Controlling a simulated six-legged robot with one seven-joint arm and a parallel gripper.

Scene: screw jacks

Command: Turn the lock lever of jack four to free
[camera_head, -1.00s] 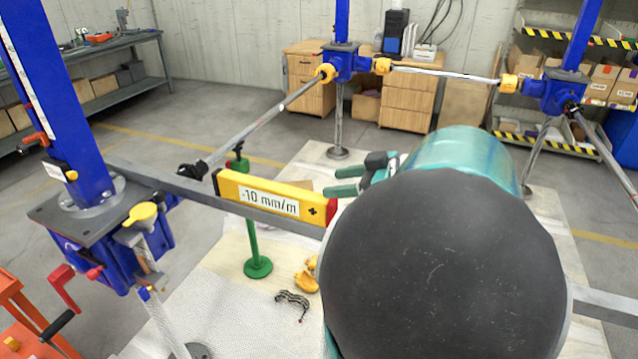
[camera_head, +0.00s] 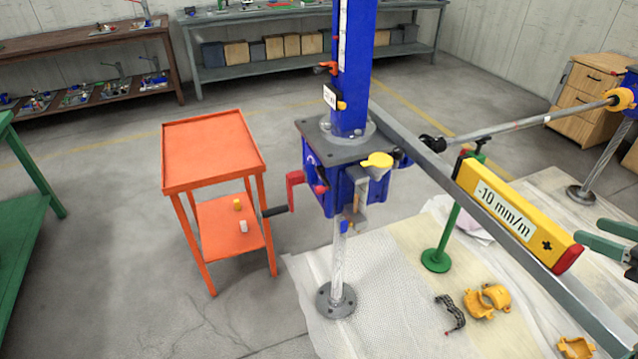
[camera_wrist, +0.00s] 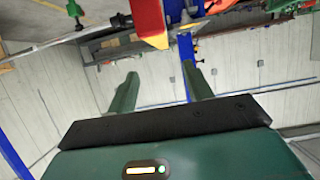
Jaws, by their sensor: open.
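A blue screw jack (camera_head: 345,190) stands on its steel screw and round foot in the middle of the head view. A blue column rises from its grey top plate. A red crank with a black handle (camera_head: 285,207) is on its left, and a yellow cap (camera_head: 377,160) on its right. A small orange-red lever (camera_head: 326,68) sits on the column; a smaller red lever (camera_head: 320,188) is on the housing. I cannot read which jack this is. My gripper (camera_head: 588,231) is at the right edge, open and empty, well away from the jack. Its green fingers also show in the wrist view (camera_wrist: 160,72).
A yellow level (camera_head: 515,215) reading -10 mm/m lies on a grey beam running from the jack. A green stand (camera_head: 445,235) is beneath. An orange trolley (camera_head: 210,150) stands left of the jack. Yellow clamps (camera_head: 490,300) lie on the sheeted floor. Open floor lies in front of the trolley.

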